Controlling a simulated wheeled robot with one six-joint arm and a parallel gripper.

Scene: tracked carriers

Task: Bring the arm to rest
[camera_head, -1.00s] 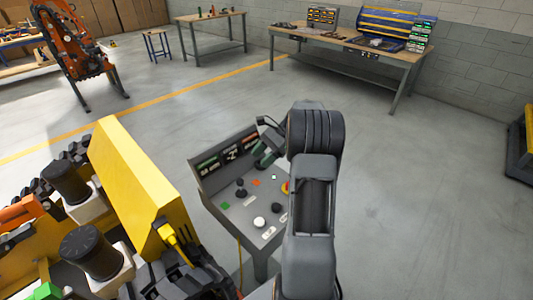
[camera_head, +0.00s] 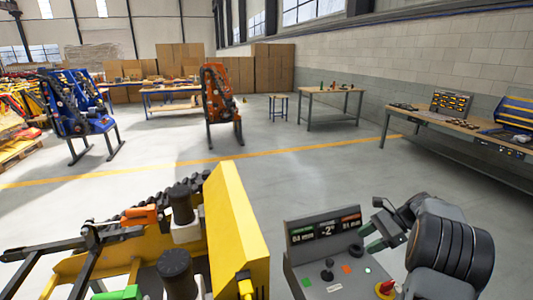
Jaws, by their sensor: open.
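My dark grey arm (camera_head: 450,250) runs from the gripper to the right and down out of the picture.
A yellow machine with a tall plate (camera_head: 237,235) stands close on the left of the console. Beyond it are an orange robot (camera_head: 218,105), a blue machine (camera_head: 75,110), and workbenches (camera_head: 332,92) (camera_head: 455,130). The floor between is open, crossed by a yellow line (camera_head: 150,172).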

